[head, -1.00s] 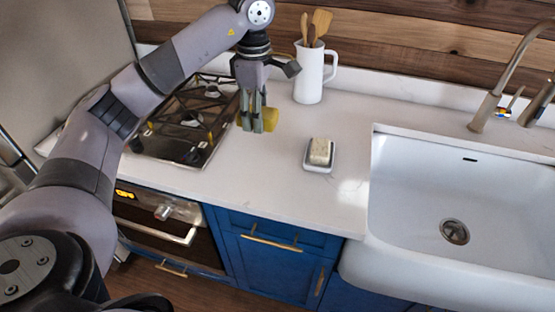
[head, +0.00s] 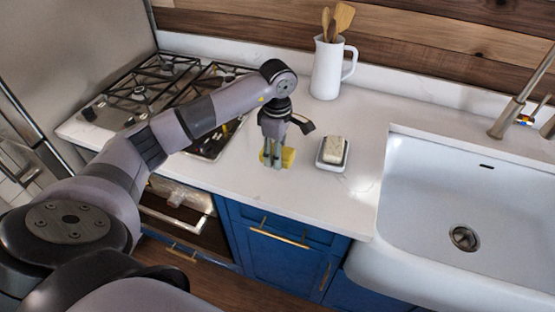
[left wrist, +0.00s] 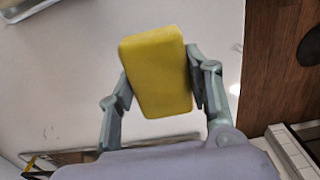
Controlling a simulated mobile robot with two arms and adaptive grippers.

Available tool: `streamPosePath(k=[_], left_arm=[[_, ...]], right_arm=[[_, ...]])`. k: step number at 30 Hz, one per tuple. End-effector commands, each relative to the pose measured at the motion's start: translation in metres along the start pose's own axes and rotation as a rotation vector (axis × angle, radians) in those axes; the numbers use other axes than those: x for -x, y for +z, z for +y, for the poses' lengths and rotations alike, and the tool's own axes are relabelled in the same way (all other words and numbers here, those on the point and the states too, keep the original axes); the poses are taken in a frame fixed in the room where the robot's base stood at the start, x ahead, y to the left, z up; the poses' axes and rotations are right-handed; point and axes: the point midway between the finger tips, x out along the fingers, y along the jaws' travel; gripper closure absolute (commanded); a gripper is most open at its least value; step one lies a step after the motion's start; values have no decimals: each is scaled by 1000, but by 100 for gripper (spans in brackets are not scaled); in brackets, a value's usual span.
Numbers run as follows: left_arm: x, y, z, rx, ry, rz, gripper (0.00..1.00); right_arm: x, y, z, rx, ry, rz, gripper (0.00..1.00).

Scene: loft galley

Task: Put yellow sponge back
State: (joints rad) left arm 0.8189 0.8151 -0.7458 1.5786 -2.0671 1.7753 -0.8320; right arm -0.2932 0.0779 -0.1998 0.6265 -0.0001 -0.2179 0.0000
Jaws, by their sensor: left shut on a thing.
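The yellow sponge (head: 289,157) is held by my left gripper (head: 273,160), low over or on the white counter, left of the soap dish. I cannot tell whether the sponge touches the counter. In the left wrist view, the sponge (left wrist: 157,72) sits between the two grey fingers, which close on its sides. The fingers hide part of it in the head view. My right gripper is not in view.
A white dish (head: 322,166) with a pale bar (head: 334,149) lies just right of the sponge. The sink (head: 420,190) is further right. A white jug (head: 326,75) with wooden utensils stands behind. The gas hob (head: 140,92) is at left.

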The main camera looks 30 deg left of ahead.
Motion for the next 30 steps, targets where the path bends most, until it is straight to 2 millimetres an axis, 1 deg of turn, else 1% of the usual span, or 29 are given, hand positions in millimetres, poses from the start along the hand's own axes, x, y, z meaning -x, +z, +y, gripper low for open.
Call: streamPosePath(k=[4,9,12,15,19,22,23,30], left_arm=[[-16,1,-2,-1,-5,0,76],[-40,0,-1,0,-3,0,76],[-45,0,0,-1,0,-1,76],[-45,0,0,-1,1,-1,76],[-46,0,0,-1,0,-1,76],[-49,0,0,-1,1,0,76],[-48,0,0,-1,1,0,53],[-47,0,0,-1,0,0,37]], right_arm=[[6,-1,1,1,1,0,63],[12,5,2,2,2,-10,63],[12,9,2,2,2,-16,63],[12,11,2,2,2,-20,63],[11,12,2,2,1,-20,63],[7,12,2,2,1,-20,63],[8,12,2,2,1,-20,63],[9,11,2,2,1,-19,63]])
